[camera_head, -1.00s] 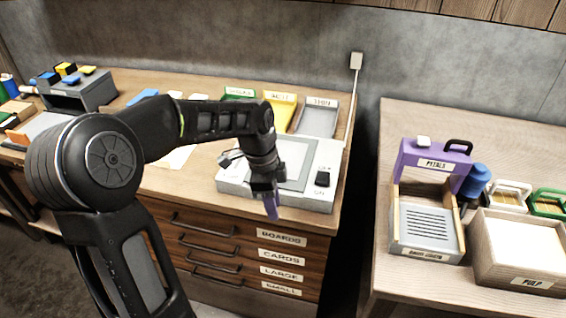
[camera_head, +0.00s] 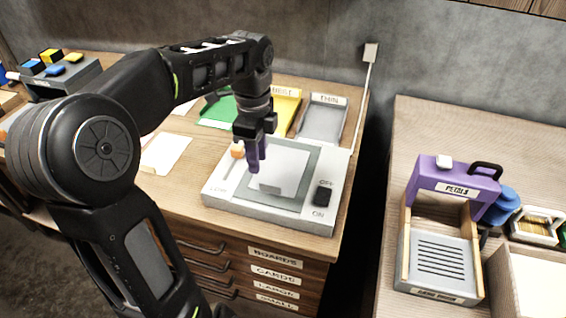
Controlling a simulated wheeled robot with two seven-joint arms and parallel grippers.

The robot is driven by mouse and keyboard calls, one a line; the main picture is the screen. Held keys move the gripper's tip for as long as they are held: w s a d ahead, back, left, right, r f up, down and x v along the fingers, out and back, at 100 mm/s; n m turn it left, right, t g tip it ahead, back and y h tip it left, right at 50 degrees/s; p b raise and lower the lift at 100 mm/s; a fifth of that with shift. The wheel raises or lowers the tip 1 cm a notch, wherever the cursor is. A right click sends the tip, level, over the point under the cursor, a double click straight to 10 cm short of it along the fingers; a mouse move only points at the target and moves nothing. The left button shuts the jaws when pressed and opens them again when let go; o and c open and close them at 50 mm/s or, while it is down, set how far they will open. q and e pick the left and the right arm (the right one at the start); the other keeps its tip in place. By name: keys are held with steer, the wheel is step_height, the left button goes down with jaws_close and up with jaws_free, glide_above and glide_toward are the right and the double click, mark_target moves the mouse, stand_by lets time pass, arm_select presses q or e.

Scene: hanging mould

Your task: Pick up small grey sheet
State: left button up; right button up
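A small pale grey sheet (camera_head: 285,175) lies on the darker grey plate of a white press-like unit (camera_head: 222,192) on the workbench. My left gripper (camera_head: 254,167) points down over the left part of the plate, beside the sheet's left edge. Its two purple fingers show close together, nearly side-on. I cannot tell whether they touch the sheet or hold anything. My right gripper is not in view.
The unit has a black switch (camera_head: 324,194) and an orange-knobbed slider (camera_head: 238,150). Behind it stand green, yellow and grey trays (camera_head: 322,120). White paper (camera_head: 165,152) lies to the left.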

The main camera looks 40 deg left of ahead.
mark_target(259, 181)
arm_select(q)
steer(key=shift+s+f, duration=0.1)
steer(key=shift+f, duration=1.15)
steer(key=shift+d+f, duration=0.15)
steer(key=shift+f, duration=2.5)
steer(key=shift+c, duration=0.5)
jaws_close()
